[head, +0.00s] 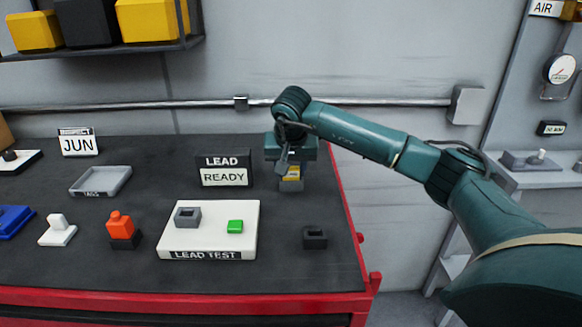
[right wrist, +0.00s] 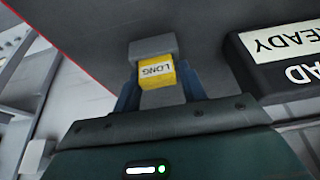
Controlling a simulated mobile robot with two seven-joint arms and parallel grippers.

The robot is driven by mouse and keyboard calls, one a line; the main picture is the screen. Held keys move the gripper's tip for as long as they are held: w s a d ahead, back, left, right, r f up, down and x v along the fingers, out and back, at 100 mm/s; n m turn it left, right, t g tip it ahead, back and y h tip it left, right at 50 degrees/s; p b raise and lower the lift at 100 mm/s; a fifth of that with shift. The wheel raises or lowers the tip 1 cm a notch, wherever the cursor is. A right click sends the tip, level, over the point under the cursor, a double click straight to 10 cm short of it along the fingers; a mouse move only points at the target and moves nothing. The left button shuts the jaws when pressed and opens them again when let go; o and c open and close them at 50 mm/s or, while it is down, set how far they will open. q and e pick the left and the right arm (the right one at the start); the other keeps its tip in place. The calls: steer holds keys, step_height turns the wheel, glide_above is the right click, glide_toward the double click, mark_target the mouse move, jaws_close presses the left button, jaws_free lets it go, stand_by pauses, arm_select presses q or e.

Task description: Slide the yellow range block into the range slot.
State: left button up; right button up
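The yellow range block (head: 291,171), labelled LONG, is under my right gripper (head: 290,167) at the right rear of the bench. It also shows in the right wrist view (right wrist: 156,74), between both fingers with no clear gap at its sides. A grey holder (head: 291,185) is directly below it; I cannot tell whether the block is seated in it or just above. No slot is labelled as the range slot. A grey block with a dark opening (head: 187,217) is on the white LEAD TEST board (head: 210,245), and a black socket (head: 315,238) is right of the board. My left gripper is not in view.
A LEAD READY sign (head: 223,170) stands just left of my right gripper. A green block (head: 235,227) is on the board. An orange-and-black piece (head: 122,230), a white piece (head: 57,231) and a grey tray (head: 101,181) are further left. The bench between holder and black socket is clear.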

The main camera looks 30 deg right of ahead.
steer(key=shift+o, duration=1.4)
steer(key=shift+s+d+f, duration=0.1)
steer(key=shift+f, duration=0.15)
steer(key=shift+s+d, duration=0.1)
steer(key=shift+s+r, duration=0.1)
steer(key=shift+r, duration=0.3)
arm_select(q)
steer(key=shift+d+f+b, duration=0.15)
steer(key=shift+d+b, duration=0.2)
steer(key=shift+b, duration=0.5)
arm_select(e)
steer(key=v, duration=1.2)
steer(key=shift+a+r, duration=0.35)
steer(key=shift+a, duration=0.1)
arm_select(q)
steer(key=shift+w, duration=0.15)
